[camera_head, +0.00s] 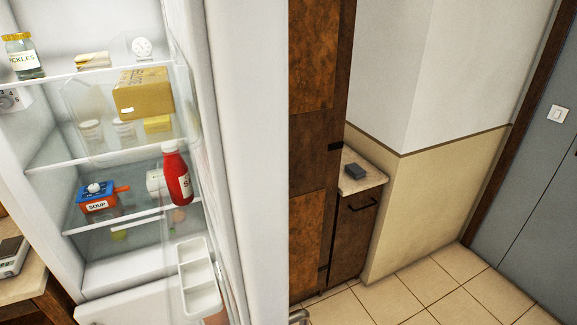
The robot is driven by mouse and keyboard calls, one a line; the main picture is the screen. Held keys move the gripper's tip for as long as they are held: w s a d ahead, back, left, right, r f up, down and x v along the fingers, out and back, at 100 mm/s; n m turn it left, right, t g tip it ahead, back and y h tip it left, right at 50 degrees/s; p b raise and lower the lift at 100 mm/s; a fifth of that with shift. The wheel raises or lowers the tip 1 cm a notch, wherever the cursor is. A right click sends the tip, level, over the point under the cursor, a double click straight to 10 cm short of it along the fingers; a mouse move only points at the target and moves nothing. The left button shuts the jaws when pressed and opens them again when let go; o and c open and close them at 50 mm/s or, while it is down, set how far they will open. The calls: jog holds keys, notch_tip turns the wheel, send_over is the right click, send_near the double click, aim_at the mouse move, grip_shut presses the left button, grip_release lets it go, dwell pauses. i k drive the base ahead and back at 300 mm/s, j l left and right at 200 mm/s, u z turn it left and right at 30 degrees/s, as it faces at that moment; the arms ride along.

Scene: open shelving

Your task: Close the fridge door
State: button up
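The white fridge (58,135) fills the left of the view, with its inside and shelves showing. The fridge door (245,150) stands open at the right side of the opening, seen at a steep angle. Clear bins and a white divided tray (200,283) are on its inner side. A red ketchup bottle (178,176) stands at the door's inner side. My gripper is not clearly in view.
Pickles (22,57), a yellow box (143,93) and a blue soup container (100,198) are inside the fridge. A brown cabinet (312,130) stands right of the door. The tiled floor (420,295) at lower right is clear. A small grey piece (298,316) shows at the bottom edge, unclear.

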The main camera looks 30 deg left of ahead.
aim_at(230, 58)
jog(key=i+u, duration=0.1)
jog(key=u, duration=0.4)
jog(key=i+l+u, duration=0.1)
jog(key=u, duration=0.35)
jog(key=i+l+u, duration=0.1)
jog(key=u, duration=0.4)
jog(key=l+u, duration=0.3)
jog(key=u, duration=0.2)
jog(key=i+l+u, duration=0.2)
jog(key=l+u, duration=0.15)
jog(key=u, duration=0.15)
jog(key=i+l+u, duration=0.1)
jog(key=l+u, duration=0.25)
jog(key=u, duration=0.15)
